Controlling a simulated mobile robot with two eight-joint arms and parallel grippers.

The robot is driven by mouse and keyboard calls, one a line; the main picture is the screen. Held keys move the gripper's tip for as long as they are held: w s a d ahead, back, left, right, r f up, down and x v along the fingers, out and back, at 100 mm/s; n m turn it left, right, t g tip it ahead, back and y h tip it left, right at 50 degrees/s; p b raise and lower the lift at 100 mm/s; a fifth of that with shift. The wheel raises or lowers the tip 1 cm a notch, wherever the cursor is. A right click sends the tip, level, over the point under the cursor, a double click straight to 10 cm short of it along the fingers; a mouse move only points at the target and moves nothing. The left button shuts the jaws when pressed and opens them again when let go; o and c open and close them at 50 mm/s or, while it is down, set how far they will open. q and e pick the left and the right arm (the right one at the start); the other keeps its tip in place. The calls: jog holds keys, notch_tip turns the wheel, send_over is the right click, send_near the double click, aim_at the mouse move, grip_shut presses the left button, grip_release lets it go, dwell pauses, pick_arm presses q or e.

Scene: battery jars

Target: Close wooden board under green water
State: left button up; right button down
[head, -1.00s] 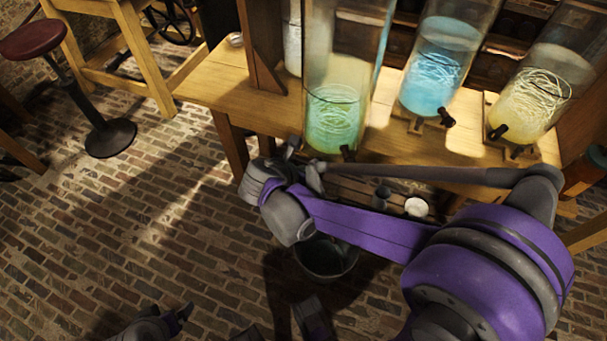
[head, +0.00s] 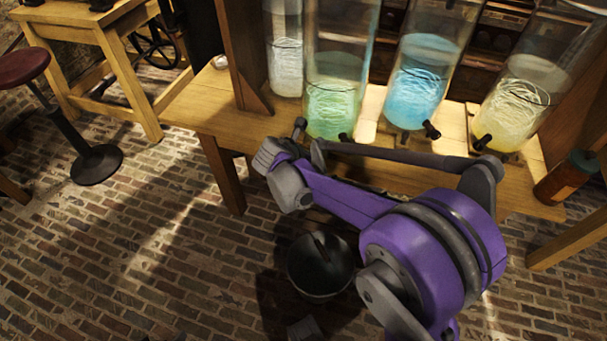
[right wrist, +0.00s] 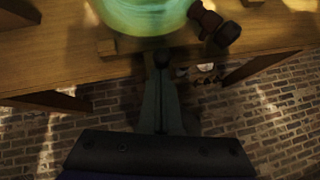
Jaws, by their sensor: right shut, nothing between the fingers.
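The green-water jar (head: 335,100) stands on the wooden bench, and its lower part shows at the top of the right wrist view (right wrist: 145,15). A small wooden board edge (right wrist: 107,48) shows beneath it there, at the bench's front; how far it sticks out is unclear. In the head view my arm hides this area. My right gripper (right wrist: 161,62) is shut and empty, its tip close to the front under the jar, left of the jar's dark tap (right wrist: 215,28). I cannot tell whether it touches the board.
A blue-water jar (head: 417,85) and a yellowish one (head: 515,110) stand to the right, a pale one (head: 285,65) to the left. A dark bucket (head: 320,280) is on the brick floor below. A red stool (head: 95,165) stands at left, with open floor between.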

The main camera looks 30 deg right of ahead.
jog(key=w+d, duration=0.6)
jog(key=d, duration=0.1)
jog(key=w+d, duration=0.3)
jog(key=shift+d, duration=0.3)
pick_arm(q)
jog(key=shift+s, duration=0.1)
pick_arm(e)
jog(key=shift+d, duration=0.1)
jog(key=shift+r, duration=0.15)
